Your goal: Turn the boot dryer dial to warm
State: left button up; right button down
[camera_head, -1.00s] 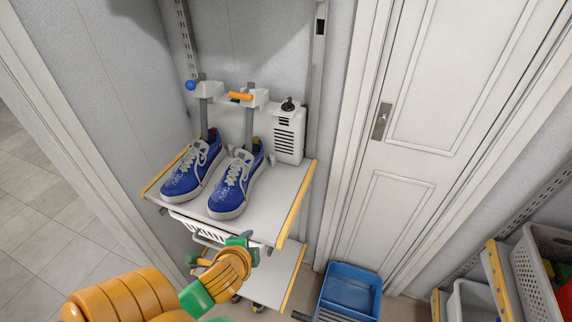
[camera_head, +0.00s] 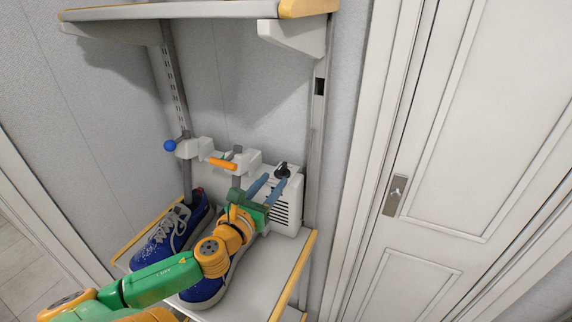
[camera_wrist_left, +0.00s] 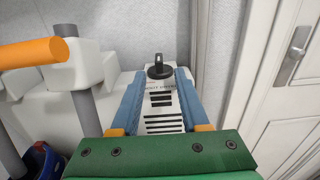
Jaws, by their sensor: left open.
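The boot dryer (camera_head: 290,205) is a white vented box at the back of the shelf, against the wall. Its black dial (camera_head: 282,171) sits on top and has a raised grip; it also shows in the left wrist view (camera_wrist_left: 159,69). I cannot read any setting marks around the dial. My left gripper (camera_head: 273,180) is open, its two blue fingers reaching toward the dryer top. My right gripper is out of view.
Two blue shoes stand on the white shelf (camera_head: 262,285): the left shoe (camera_head: 165,240) is clear, the right shoe (camera_head: 205,292) is partly under my arm. An orange handle (camera_head: 222,164) and blue knob (camera_head: 170,146) are left of the dial. A higher shelf (camera_head: 190,10) overhangs.

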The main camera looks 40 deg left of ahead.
aim_at(279, 172)
pick_arm(q)
jog(key=shift+w+a+r, duration=0.15)
jog(key=shift+w+r, duration=0.15)
jog(key=shift+r, duration=0.1)
jog(key=shift+w+r, duration=0.15)
jog(key=shift+w, duration=0.1)
jog(key=x, duration=0.2)
jog(key=f+x, duration=0.1)
jog(key=x, duration=0.1)
jog(key=shift+s+r, duration=0.2)
jog(key=shift+s, duration=0.1)
grip_shut()
